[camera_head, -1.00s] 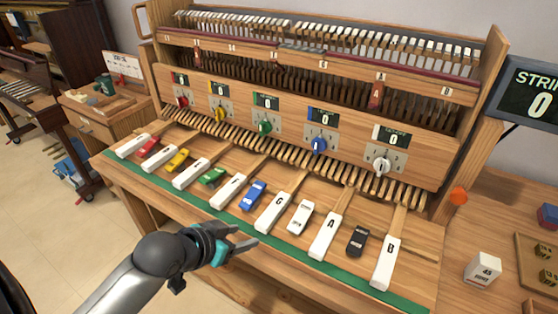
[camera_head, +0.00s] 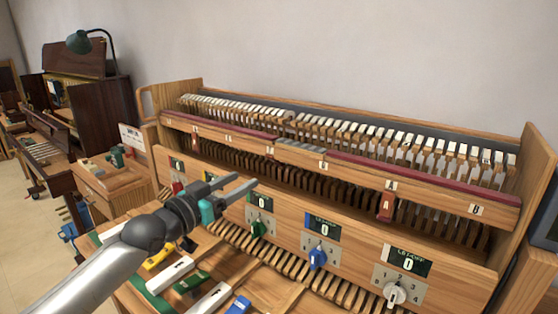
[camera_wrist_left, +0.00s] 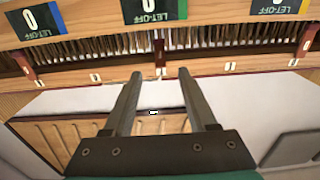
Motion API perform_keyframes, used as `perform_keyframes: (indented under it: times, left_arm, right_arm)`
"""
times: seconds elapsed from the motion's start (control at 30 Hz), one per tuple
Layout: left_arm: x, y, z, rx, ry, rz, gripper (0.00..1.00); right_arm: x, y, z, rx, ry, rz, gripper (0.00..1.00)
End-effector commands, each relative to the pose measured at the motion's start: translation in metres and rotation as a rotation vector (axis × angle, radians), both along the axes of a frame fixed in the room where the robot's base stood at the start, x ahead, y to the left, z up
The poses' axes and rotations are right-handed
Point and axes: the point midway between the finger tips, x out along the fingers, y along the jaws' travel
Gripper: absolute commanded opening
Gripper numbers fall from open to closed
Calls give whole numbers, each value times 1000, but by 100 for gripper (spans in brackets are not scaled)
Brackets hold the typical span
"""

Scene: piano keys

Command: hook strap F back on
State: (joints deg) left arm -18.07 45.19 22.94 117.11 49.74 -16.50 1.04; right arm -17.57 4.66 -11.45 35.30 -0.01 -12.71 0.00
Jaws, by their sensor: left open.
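The dark red strap F (camera_wrist_left: 160,57) shows in the left wrist view, in front of the hammers and beyond the gap between my fingertips. Its lettering is too small to read there, and I cannot tell whether it is hooked. My left gripper (camera_head: 240,184) is open and empty in front of the piano, apart from the rail. It also shows in the left wrist view (camera_wrist_left: 160,75), with both fingers pointing towards the strap.
Another red strap (camera_head: 386,207), marked A, hangs at the right, and one (camera_head: 195,141) at the left. Below stand let-off panels with knobs, such as a green knob (camera_head: 258,229) and a blue knob (camera_head: 317,257). White hammers (camera_head: 330,125) fill the top.

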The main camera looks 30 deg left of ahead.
Motion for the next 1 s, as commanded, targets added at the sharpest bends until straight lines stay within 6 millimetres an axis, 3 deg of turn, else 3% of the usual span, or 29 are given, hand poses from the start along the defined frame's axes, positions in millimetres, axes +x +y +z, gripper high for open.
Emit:
perform_keyframes:
  times: [0.1, 0.5, 1.0]
  left_arm:
    - [12, -1, 1, 1, -3, 0, 57]
    - [54, -4, 0, -1, -1, 1, 57]
    - [109, -9, 0, -1, -1, 1, 57]
  right_arm:
    - [-6, 0, -1, 0, 9, 2, 50]
    - [10, 2, -4, 2, -17, 2, 50]
    - [10, 2, -10, 4, -17, 0, 50]
